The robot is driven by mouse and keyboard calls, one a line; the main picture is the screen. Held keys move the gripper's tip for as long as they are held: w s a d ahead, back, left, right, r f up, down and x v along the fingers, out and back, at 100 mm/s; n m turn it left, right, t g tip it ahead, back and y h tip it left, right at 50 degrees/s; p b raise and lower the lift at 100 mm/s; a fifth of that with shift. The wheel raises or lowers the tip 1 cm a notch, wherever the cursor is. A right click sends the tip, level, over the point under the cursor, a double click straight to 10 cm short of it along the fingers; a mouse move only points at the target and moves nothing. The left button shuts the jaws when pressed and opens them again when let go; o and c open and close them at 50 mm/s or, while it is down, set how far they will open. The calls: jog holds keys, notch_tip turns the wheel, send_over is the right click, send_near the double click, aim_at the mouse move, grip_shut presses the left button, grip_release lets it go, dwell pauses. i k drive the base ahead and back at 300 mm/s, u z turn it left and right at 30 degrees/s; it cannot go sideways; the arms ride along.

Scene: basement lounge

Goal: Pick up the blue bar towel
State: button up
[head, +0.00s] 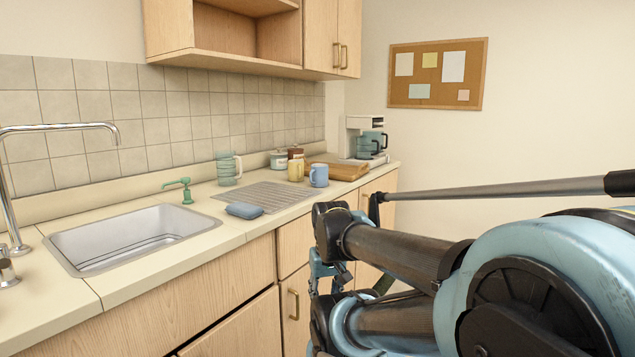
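A small folded blue towel (244,211) lies on the countertop at the front left corner of a grey ribbed drying mat, close to the counter's front edge. My arm reaches in from the right of the head view. My gripper (322,270) is partly visible below and right of the towel, in front of the cabinet doors and apart from the towel. Arm links hide much of it, and its fingers are too small and covered to tell whether they are open or shut.
A sink (130,236) is left of the towel, with a green soap pump (180,189) behind. A ribbed mat (268,195), glass mug (228,168), blue mug (318,176), yellow jar (296,171), wooden board (343,171) and coffee maker (359,135) stand along the counter.

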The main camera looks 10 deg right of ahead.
aim_at(242, 209)
jog(key=z, duration=0.25)
jog(key=k, duration=1.5)
jog(key=u, duration=0.45)
jog(key=i, duration=1.05)
jog(key=u, duration=0.05)
